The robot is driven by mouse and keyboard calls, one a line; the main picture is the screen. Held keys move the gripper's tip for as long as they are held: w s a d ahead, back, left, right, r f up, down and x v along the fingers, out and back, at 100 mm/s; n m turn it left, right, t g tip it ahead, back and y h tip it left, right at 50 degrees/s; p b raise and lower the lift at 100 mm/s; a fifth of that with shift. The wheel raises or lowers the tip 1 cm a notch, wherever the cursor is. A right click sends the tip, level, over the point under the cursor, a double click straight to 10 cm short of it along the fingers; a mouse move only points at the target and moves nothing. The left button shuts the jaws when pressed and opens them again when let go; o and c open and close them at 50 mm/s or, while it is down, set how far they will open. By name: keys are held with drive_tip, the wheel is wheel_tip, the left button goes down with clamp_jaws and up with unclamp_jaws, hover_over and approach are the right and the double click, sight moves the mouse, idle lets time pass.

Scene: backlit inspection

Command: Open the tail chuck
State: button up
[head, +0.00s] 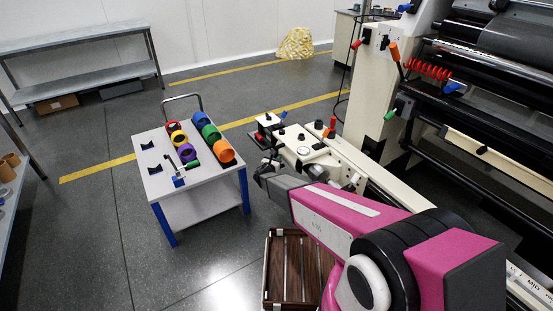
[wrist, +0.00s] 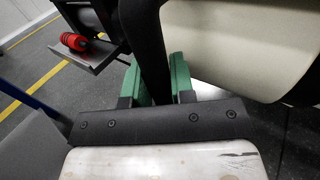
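My gripper (head: 262,175) is at the near left end of the cream machine's arm (head: 318,158), low beside it. In the wrist view its two green fingers (wrist: 156,75) stand apart. A dark bar (wrist: 145,40) shows between them, and I cannot tell whether they touch it. A cream rounded body (wrist: 240,40) is just right of the fingers. The tail chuck is not clearly identifiable; the machine's end carries black knobs (head: 283,131) and an upright red-orange lever (head: 332,127).
A white cart (head: 205,185) with coloured rings stands to the left. A slatted brown crate (head: 283,270) is on the floor below my arm. A red ribbed piece (wrist: 75,42) is at upper left in the wrist view. Open floor lies beyond the cart.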

clamp_jaws()
drive_tip(key=w+a, duration=0.5)
drive_tip(key=w, duration=0.2)
drive_tip(key=shift+w, duration=0.15)
drive_tip(key=o, duration=0.8)
unclamp_jaws()
drive_tip(key=shift+r, duration=0.1)
